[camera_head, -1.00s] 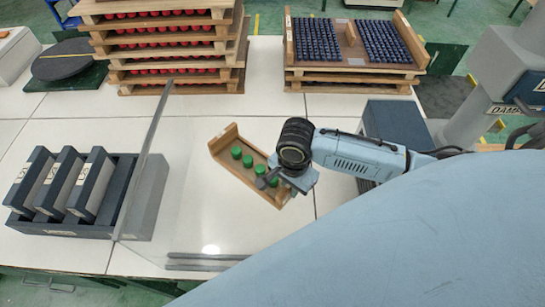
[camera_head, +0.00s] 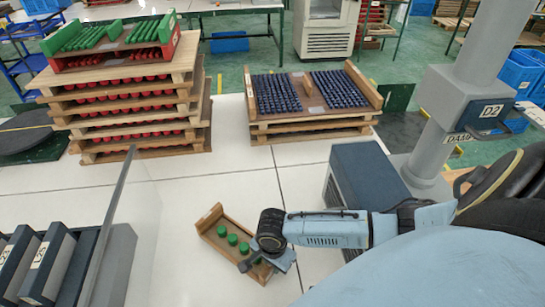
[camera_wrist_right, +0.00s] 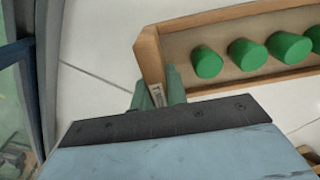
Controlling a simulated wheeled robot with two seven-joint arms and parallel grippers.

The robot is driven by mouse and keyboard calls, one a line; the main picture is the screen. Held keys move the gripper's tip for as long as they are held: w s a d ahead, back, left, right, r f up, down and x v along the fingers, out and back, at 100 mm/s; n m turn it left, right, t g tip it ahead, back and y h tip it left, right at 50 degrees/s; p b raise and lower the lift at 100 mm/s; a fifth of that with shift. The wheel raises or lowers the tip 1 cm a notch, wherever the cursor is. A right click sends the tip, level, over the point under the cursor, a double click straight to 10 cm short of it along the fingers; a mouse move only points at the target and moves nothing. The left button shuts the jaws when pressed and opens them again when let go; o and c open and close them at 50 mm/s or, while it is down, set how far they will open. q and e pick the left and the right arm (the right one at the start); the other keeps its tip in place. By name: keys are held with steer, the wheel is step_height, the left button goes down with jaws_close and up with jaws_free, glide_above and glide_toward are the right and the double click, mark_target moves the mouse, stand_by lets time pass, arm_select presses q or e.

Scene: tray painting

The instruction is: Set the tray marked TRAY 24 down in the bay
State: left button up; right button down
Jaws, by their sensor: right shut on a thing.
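A small wooden tray (camera_head: 212,226) with several round green pieces (camera_head: 233,240) in a row sits over the white table, below the picture's middle. It also shows in the right wrist view (camera_wrist_right: 148,58). My right gripper (camera_head: 264,262) is shut on the tray's near side; its fingertips (camera_wrist_right: 158,92) are by one corner. A small label (camera_wrist_right: 156,95) shows between the fingers, too small to read, so I cannot confirm TRAY 24. I cannot tell whether the tray touches the table. No place clearly marked as the bay shows. My left gripper is out of view.
A clear upright panel (camera_head: 118,215) stands left of the tray, with a dark rack of labelled blocks (camera_head: 52,262) beyond it. A dark blue box (camera_head: 352,185) stands to the right. Wooden tray stacks (camera_head: 130,115) and (camera_head: 318,126) line the back. White table between is clear.

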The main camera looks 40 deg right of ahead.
steer(key=c, duration=1.4)
jaws_free()
steer(key=shift+f, duration=0.1)
step_height(320, 180, up, 12)
steer(key=shift+r+p, duration=0.15)
steer(key=shift+p, duration=1)
